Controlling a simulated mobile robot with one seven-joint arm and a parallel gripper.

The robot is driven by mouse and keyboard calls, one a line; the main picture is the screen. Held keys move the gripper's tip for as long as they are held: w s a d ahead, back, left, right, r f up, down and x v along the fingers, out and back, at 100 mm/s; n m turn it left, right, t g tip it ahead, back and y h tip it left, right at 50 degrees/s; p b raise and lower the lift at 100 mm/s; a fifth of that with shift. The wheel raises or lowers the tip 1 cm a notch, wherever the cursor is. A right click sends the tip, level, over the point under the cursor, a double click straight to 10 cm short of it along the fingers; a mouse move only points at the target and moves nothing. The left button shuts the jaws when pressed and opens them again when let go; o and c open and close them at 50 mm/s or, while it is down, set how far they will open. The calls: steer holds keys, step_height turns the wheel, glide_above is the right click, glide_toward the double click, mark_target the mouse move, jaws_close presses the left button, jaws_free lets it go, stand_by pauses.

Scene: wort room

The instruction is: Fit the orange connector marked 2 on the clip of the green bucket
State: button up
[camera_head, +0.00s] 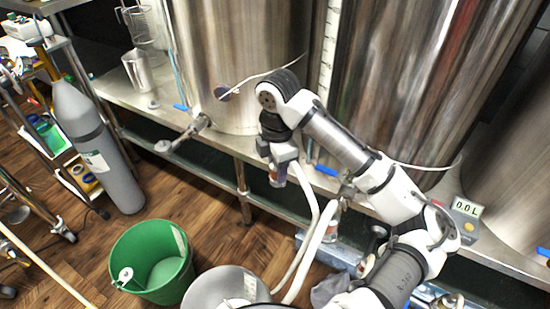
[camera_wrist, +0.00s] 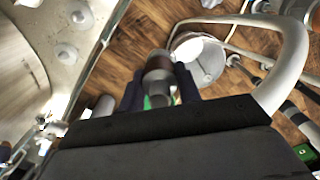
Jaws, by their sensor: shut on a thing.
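My gripper (camera_head: 277,168) hangs pointing down in front of the steel tanks. It is shut on a hose connector (camera_head: 275,180) with a brownish-orange part; its mark cannot be read. In the wrist view the connector (camera_wrist: 158,68) stands between the dark fingers (camera_wrist: 160,92), with a grey end outward. A pale hose (camera_wrist: 293,60) loops to the right there. The green bucket (camera_head: 128,243) stands on the floor at lower left, apart from and below my gripper. A white clip (camera_head: 125,275) with a dark mark sits on its near left rim, empty. Green shows partly hidden behind the fingers.
A whitish bucket (camera_head: 215,288) stands right of the green one. A grey gas cylinder (camera_head: 95,145) is at left. The steel bench (camera_head: 235,150) carries the tanks (camera_head: 235,60) and a valve (camera_head: 190,130) juts out. Pale hoses (camera_head: 312,215) hang beside my gripper.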

stand_by(0.3)
steer(key=shift+r+p, duration=2.3)
steer(key=shift+p, duration=0.2)
